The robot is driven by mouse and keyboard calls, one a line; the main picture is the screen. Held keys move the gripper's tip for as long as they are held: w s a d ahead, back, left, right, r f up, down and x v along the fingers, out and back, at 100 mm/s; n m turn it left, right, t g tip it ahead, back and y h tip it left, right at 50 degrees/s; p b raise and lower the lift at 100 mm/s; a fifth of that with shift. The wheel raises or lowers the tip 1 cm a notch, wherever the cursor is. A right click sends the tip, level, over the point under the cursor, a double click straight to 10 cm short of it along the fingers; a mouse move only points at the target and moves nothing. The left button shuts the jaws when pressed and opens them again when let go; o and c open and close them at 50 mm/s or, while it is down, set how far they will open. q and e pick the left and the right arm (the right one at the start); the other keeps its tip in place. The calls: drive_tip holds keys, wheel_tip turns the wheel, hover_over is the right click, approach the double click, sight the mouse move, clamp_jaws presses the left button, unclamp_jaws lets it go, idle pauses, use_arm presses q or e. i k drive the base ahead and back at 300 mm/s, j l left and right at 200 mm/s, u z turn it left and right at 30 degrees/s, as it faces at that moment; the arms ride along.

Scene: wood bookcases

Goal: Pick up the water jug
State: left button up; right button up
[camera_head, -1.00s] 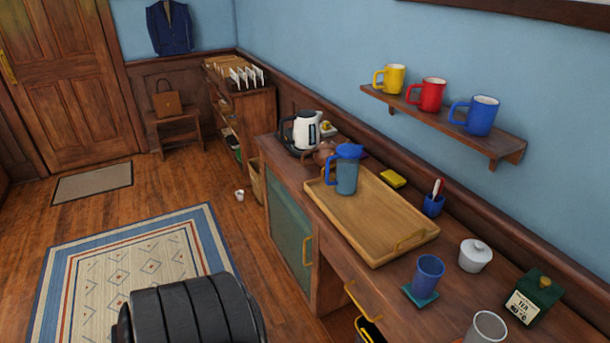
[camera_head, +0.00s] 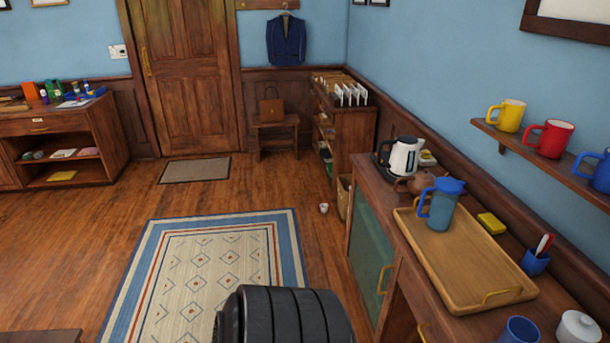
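The water jug (camera_head: 440,207) is blue and see-through, with a blue lid and a handle on its left side. It stands upright at the far end of a wooden tray (camera_head: 459,268) on the sideboard at the right. A black ribbed part of my own body shows at the bottom middle, apart from the jug. Neither of my grippers is in view.
Behind the jug are a brown teapot (camera_head: 413,183) and a white kettle (camera_head: 403,157). A yellow sponge (camera_head: 491,223) and a blue pen cup (camera_head: 535,262) lie right of the tray. A mug shelf (camera_head: 550,160) juts from the wall.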

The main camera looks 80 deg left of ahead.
sight(447, 191)
drive_tip(key=u, duration=1.7)
